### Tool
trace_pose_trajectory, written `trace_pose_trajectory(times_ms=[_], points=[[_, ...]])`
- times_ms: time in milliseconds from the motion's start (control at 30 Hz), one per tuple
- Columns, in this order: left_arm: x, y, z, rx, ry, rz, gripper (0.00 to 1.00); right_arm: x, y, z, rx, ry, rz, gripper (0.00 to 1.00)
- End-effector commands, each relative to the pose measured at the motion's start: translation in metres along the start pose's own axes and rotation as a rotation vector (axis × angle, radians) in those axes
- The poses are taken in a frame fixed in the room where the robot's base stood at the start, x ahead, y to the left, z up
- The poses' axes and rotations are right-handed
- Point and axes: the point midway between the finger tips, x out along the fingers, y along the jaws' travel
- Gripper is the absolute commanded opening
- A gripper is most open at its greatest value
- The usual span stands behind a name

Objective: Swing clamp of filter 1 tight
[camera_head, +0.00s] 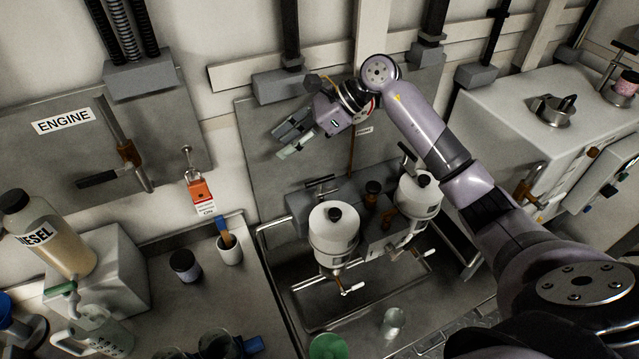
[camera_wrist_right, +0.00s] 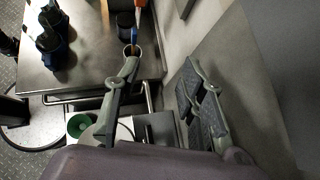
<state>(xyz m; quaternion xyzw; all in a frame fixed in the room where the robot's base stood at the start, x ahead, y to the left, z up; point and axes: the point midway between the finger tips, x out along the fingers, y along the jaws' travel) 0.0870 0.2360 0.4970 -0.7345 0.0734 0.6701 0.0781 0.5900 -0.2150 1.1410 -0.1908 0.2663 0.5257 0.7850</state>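Two white round filters stand side by side on a grey mount below the grey back panel: a left one (camera_head: 333,240) and a right one (camera_head: 419,197). I cannot tell from the pictures which is filter 1. A dark bar handle (camera_head: 320,183) lies just above the left filter, and a black lever (camera_head: 408,152) rises by the right one. Either may be a swing clamp; how tight it is does not show. My right gripper (camera_head: 281,143) is open and empty, above and left of the left filter. Its spread fingers also show in the wrist view (camera_wrist_right: 160,60). My left gripper is out of view.
A metal rail frame (camera_head: 262,262) surrounds the filters. A glass jar (camera_head: 393,322) and a green cup (camera_head: 328,347) stand in front. Left are a brush cup (camera_head: 229,248), a dark jar (camera_head: 185,265) and a diesel bottle (camera_head: 62,246). An orange tag (camera_head: 200,193) hangs on the wall.

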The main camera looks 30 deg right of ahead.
Motion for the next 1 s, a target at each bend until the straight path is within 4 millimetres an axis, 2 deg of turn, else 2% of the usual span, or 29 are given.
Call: trace_pose_trajectory(times_ms=[100,200,300,433,533,667,1000], points=[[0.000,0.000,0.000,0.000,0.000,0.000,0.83,-0.039,-0.017,-0.036,-0.044,0.223,0.007,0.37],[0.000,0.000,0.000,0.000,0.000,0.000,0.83,-0.069,-0.024,-0.059,-0.049,0.367,0.023,0.37],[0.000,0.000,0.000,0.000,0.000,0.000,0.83,-0.091,-0.025,-0.074,-0.043,0.457,0.039,0.37],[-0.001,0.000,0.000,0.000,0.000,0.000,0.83,-0.102,-0.025,-0.082,-0.038,0.508,0.051,0.37],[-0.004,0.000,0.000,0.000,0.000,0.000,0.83,-0.098,-0.025,-0.086,-0.036,0.515,0.056,0.37],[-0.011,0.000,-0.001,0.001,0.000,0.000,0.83,-0.080,-0.023,-0.095,-0.034,0.513,0.059,0.37],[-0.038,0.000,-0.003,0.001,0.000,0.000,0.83,-0.015,-0.019,-0.129,-0.032,0.508,0.059,0.37]])
